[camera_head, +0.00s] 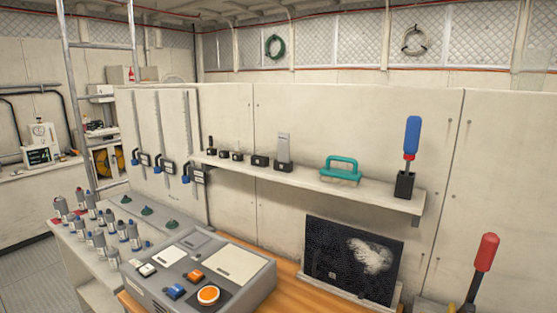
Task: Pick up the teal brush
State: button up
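The teal brush (341,169) rests on a narrow wall shelf (393,199), right of the shelf's middle. It has a teal loop handle on top and a pale bristle block below. Nothing covers it in this view. My gripper is not in view.
On the shelf, a blue-handled tool (411,136) stands in a black holder right of the brush, and several small black blocks sit left. Below are a dark panel (349,260), a grey control box (246,287) and a red-handled tool (484,256). Several small bottles (99,241) stand left.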

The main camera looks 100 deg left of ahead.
aim_at(328, 174)
jog(key=u, duration=2.15)
jog(key=k+u, duration=0.3)
jog(key=i, duration=0.1)
